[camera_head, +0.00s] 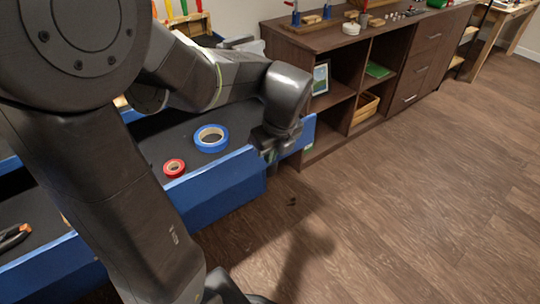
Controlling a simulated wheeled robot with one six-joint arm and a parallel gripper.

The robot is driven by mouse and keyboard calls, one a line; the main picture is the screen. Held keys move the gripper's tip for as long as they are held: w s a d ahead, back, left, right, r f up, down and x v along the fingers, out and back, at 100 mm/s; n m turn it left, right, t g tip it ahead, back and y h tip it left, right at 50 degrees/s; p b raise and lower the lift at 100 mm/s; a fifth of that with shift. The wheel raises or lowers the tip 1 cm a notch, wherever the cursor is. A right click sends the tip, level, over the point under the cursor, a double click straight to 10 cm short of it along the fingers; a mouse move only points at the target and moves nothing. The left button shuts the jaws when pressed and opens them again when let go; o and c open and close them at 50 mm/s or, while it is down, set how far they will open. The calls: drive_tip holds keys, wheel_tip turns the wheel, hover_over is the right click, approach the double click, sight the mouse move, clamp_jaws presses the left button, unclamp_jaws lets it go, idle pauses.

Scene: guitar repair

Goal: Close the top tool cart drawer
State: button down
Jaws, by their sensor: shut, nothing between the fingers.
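The blue top drawer (215,190) of the tool cart stands pulled out, with its dark inside showing. A blue tape roll (211,138) and a smaller red tape roll (174,168) lie in it. An orange-tipped tool (14,236) lies at its left end. My gripper (270,152) is shut and empty, pointing down at the drawer's front edge near the right end. I cannot tell whether it touches the front. My arm hides the middle of the drawer and much of the cart.
A dark wooden cabinet (330,40) with shelves and drawers stands behind and to the right, close to the drawer's right end. A wooden bench (505,8) is at the far right. The wooden floor (400,200) in front is clear.

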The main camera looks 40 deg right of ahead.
sight(257, 160)
drive_tip(key=w+f, duration=0.1)
drive_tip(key=f, duration=0.1)
drive_tip(key=w+f+b, duration=0.1)
drive_tip(key=w+f, duration=0.1)
drive_tip(key=f, duration=0.1)
drive_tip(key=w+f, duration=0.2)
drive_tip(key=shift+d+f, duration=0.15)
drive_tip(key=shift+f, duration=0.2)
drive_tip(key=shift+w, duration=0.5)
